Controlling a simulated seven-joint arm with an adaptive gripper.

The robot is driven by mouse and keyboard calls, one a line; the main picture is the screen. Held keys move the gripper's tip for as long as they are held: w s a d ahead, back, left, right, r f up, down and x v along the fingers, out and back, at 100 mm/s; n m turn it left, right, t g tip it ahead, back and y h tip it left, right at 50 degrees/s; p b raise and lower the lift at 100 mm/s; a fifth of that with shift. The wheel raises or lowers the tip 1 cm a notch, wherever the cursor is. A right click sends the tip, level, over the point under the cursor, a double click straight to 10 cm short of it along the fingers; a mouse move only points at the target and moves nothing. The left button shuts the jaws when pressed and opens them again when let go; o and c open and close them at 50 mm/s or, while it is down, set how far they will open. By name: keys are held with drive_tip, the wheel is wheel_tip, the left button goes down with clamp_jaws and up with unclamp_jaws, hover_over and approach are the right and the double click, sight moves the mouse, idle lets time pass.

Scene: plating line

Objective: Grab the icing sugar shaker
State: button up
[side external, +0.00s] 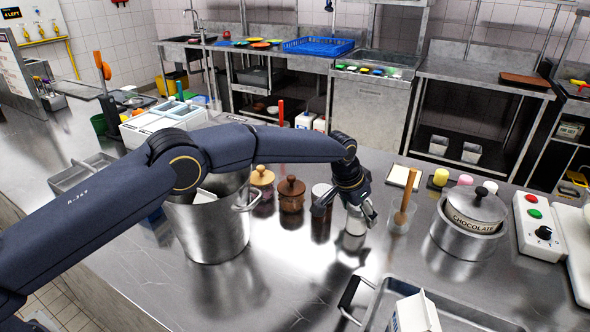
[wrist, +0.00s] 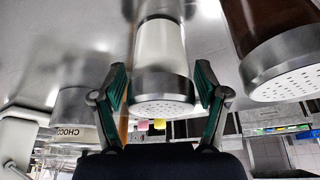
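The icing sugar shaker, a clear jar of white powder with a perforated steel lid, stands on the steel counter in the side view (side external: 355,240). It also shows upside down in the wrist view (wrist: 160,45), its lid between my fingers. My gripper (side external: 346,214) is open, with one finger on each side of the shaker; in the wrist view (wrist: 161,72) gaps show between the fingers and the lid. Part of the shaker is hidden by my gripper in the side view.
A similar shaker of brown powder (wrist: 285,45) stands close beside it. A glass with a wooden-handled tool (side external: 400,218) and a chocolate pot (side external: 465,236) are to the right; a tray (side external: 450,312) is in front.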

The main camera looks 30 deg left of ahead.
drive_tip(key=c, duration=0.9)
drive_tip(key=shift+r, duration=0.1)
drive_tip(key=shift+c, duration=0.2)
